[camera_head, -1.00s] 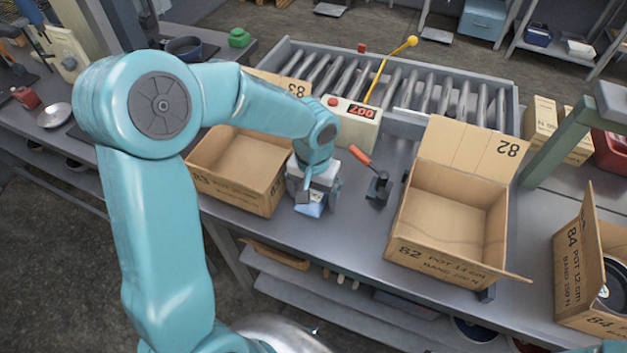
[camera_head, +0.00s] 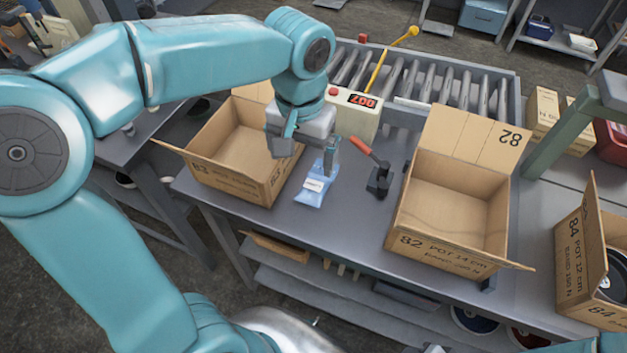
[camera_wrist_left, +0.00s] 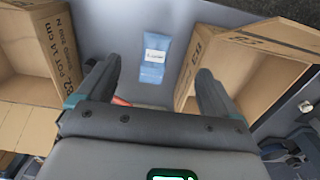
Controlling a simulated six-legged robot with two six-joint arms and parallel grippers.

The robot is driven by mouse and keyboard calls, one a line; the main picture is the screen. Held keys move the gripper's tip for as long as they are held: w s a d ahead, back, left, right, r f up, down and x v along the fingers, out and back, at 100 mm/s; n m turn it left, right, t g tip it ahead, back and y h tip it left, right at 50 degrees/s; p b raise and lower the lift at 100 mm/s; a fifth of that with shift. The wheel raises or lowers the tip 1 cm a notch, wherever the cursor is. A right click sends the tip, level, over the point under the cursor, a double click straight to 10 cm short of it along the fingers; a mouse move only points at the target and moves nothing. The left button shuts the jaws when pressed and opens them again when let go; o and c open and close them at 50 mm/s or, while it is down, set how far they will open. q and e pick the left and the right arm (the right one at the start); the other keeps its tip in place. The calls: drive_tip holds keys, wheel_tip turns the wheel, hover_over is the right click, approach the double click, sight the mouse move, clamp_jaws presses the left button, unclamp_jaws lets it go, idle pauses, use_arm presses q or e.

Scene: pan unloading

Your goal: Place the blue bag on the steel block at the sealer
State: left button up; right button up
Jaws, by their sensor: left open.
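The blue bag (camera_head: 313,187), with a white label, lies on the grey bench between box 83 and the red-handled lever. It also shows in the left wrist view (camera_wrist_left: 153,66), lying alone between two boxes. My left gripper (camera_head: 309,153) is open and empty, above the bag and apart from it; its two fingers (camera_wrist_left: 158,80) show spread in the left wrist view. A pale machine with a red 007 display (camera_head: 357,112) stands behind the bag, with the lever (camera_head: 376,170) in front of it. I cannot make out a separate steel block under the bag. My right gripper is not in view.
Open cardboard box 83 (camera_head: 205,172) stands left of the bag, and open box 82 (camera_head: 425,236) stands to the right. Box 84 (camera_head: 572,262) is at the far right. A roller conveyor (camera_head: 445,95) runs behind. The bench front near the bag is clear.

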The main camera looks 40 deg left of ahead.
use_arm(q)
hover_over(307, 198)
drive_tip(key=f, duration=0.9)
drive_tip(key=shift+s, duration=0.35)
drive_tip(key=shift+w+f, duration=0.25)
drive_tip(key=shift+f, duration=0.4)
wheel_tip(307, 198, down, 4)
drive_tip(key=shift+w+r, duration=0.1)
drive_tip(key=shift+r, duration=0.05)
drive_tip(key=shift+w+f, duration=0.1)
drive_tip(key=shift+f, duration=0.35)
drive_tip(key=c, duration=1.3)
drive_tip(key=shift+r, duration=0.15)
